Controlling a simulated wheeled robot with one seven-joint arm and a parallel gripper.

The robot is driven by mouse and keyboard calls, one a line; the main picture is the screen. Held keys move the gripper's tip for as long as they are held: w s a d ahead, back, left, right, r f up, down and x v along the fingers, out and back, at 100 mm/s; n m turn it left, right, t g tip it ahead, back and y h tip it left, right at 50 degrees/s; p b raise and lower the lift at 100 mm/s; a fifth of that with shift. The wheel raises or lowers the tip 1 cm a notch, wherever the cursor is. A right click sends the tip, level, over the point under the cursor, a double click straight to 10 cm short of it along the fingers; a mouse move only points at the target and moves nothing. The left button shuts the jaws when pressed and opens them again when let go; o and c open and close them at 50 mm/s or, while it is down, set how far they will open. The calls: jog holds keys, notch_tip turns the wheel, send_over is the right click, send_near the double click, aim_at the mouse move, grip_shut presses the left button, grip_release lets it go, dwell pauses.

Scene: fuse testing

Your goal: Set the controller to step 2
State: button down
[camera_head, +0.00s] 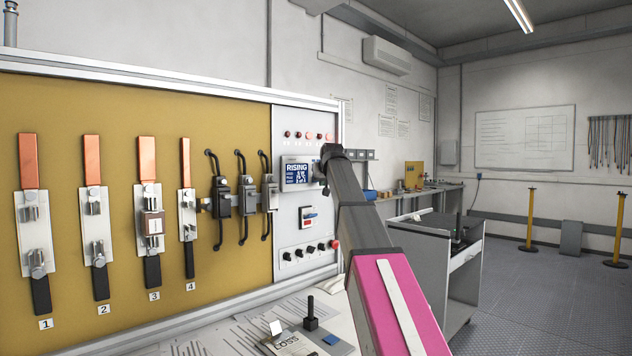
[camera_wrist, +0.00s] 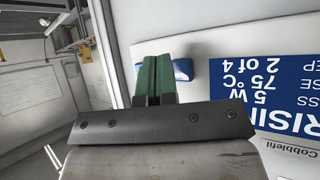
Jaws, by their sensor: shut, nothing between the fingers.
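The controller (camera_head: 288,185) is a pale box with a blue screen on the grey panel, right of the tan board. In the head view its screen reads RISING. In the wrist view the screen (camera_wrist: 268,82) is close, upside down and cut off, and reads RISING, 5 W, 75 °C and 2 of 4. My gripper (camera_wrist: 153,62) has green fingers, shut and empty, in front of the controller's pale face. A blue button (camera_wrist: 183,69) shows beside the fingers and is partly behind them. I cannot tell whether they touch it. In the head view my arm hides the fingers.
Red lamps (camera_head: 308,136) sit above the controller; a red-rocker switch (camera_head: 309,217), black knobs (camera_head: 298,252) and a red button (camera_head: 334,244) sit below.

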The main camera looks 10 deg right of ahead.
jog(key=shift+s+d, duration=0.7)
jog(key=shift+s, duration=0.3)
jog(key=shift+s+d, duration=0.7)
jog(key=shift+s, duration=0.25)
